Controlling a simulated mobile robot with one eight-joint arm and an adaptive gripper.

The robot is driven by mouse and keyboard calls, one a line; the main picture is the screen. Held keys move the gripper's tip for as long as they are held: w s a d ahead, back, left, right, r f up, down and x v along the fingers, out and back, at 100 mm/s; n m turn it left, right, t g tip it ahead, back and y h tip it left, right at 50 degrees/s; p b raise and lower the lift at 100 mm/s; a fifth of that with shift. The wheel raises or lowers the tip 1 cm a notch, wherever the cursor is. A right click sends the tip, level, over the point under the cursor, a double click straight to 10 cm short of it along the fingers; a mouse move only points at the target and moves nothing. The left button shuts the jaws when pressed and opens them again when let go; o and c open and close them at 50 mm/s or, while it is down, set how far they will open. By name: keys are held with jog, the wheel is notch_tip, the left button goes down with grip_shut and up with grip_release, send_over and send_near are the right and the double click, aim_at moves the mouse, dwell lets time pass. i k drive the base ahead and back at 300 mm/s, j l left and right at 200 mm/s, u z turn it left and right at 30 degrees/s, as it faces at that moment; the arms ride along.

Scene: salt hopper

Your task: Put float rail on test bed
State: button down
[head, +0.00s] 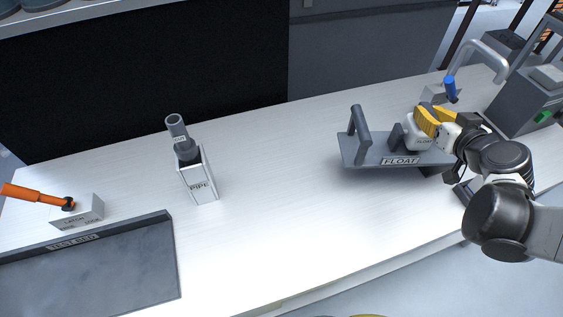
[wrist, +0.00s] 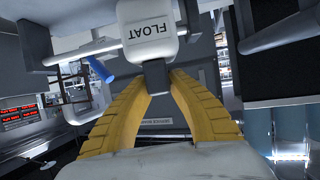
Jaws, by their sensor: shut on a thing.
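The float rail, a white block labelled FLOAT (head: 417,134), is at the right of the table in the head view. It is at the right end of a grey plate with a FLOAT label (head: 375,157) and an upright grey handle-like post. My gripper (head: 436,117) has yellow fingers closed at the white block. In the wrist view the block (wrist: 150,30) is beyond the fingertips (wrist: 155,85), which close on its dark stub. I cannot tell whether the block touches the plate. The test bed (head: 90,272) is a dark grey, rimmed, labelled slab at the front left, bare where visible.
A white latch block (head: 85,211) with an orange handle (head: 35,195) sits behind the test bed. A blue-handled tap (head: 450,88) and grey boxes stand at the right. The table centre is clear.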

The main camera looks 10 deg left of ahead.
aim_at(73, 283)
jog(key=k+j, duration=0.25)
jog(key=k+j+u, duration=0.1)
jog(key=k+j, duration=0.15)
jog(key=j, duration=0.2)
jog(key=k+j+u, duration=0.1)
jog(key=k+j, duration=0.35)
jog(key=j, duration=0.3)
jog(key=k+j+u, duration=0.1)
jog(key=j, duration=0.3)
jog(key=k+j, duration=0.35)
jog(key=k+j+u, duration=0.1)
jog(key=j, duration=0.35)
jog(key=k+j, duration=0.3)
jog(key=j+u, duration=0.05)
jog(key=j, duration=0.05)
